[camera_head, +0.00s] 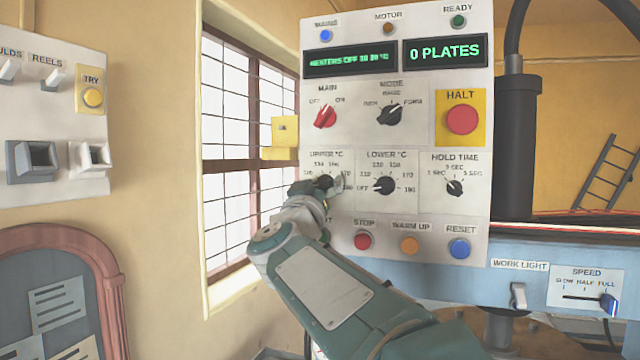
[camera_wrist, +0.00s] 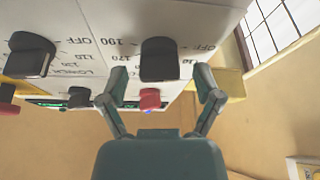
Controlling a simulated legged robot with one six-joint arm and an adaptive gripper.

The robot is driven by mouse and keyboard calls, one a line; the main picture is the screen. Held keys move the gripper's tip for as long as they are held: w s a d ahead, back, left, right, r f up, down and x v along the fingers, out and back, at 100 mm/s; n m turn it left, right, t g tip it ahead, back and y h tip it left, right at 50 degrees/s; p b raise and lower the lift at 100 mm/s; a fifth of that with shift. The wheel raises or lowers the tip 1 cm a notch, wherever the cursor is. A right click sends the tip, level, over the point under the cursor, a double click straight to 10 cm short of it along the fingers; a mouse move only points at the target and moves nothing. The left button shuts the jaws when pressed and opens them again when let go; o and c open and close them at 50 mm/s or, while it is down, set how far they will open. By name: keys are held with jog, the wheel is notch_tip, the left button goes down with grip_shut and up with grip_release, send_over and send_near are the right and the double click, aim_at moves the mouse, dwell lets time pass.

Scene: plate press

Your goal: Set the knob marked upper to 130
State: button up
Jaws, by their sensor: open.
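The knob marked upper (camera_head: 323,182) is a dark dial at the left of the panel's lower knob row, under the label UPPER °C. My gripper (camera_head: 320,188) is in front of it and partly hides the knob and its scale. In the wrist view, which is inverted, the black knob (camera_wrist: 160,58) stands between the two open fingers (camera_wrist: 160,86), just ahead of the tips. I see no clear finger contact. Some scale numbers, such as 170 and 190, show beside it. I cannot tell which number its pointer faces.
The lower knob (camera_head: 384,186) is close on the right, with the hold time knob (camera_head: 455,188) beyond. Above are the red main knob (camera_head: 325,116) and the HALT button (camera_head: 461,120). Buttons including STOP (camera_head: 363,241) are below. A yellow box (camera_head: 284,132) juts out at left.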

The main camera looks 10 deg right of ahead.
jog(key=shift+w+d+r, duration=0.2)
jog(key=shift+w+d, duration=0.15)
jog(key=shift+w, duration=0.05)
jog(key=shift+a, duration=0.3)
jog(key=shift+c, duration=1)
jog(key=shift+s, duration=0.1)
grip_shut()
jog(key=c, duration=0.9)
grip_release()
jog(key=shift+c, duration=0.2)
